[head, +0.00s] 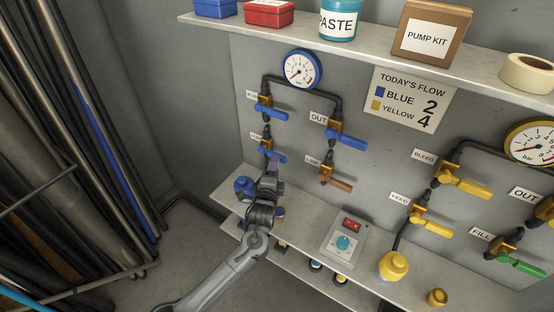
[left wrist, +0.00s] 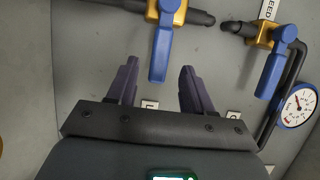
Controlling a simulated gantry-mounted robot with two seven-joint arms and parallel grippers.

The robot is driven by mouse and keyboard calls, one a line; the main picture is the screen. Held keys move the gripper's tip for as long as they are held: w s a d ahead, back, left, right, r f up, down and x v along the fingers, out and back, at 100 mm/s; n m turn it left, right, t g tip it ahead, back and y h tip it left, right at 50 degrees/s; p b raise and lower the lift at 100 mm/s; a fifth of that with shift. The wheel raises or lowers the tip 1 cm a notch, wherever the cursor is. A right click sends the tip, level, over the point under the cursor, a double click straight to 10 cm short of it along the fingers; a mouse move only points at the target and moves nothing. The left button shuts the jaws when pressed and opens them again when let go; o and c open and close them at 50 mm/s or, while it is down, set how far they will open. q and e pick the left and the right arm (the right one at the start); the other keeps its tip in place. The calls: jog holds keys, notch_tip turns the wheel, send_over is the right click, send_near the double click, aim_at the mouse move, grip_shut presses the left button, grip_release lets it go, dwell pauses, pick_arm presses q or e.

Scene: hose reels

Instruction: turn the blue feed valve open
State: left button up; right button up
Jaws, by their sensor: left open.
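My left gripper (head: 274,163) is open, just below the lower left blue-lever valve (head: 270,150). In the left wrist view that lower valve's lever (left wrist: 161,52) shows between the spread fingers (left wrist: 157,78); I cannot tell the depth or any contact. My right gripper is not in view.
The blue gauge (head: 302,70) and another blue-lever valve (head: 345,136) are nearby. An orange-lever valve (head: 333,178) sits below. Yellow and green valves are on the right. A blue bottle (head: 243,187) stands on the lower shelf (head: 305,222), beside my arm. An upper shelf (head: 370,55) runs above.

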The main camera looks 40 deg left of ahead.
aim_at(272, 154)
pick_arm(q)
jog(key=shift+b+x, duration=0.6)
jog(key=shift+x, duration=2.45)
grip_shut()
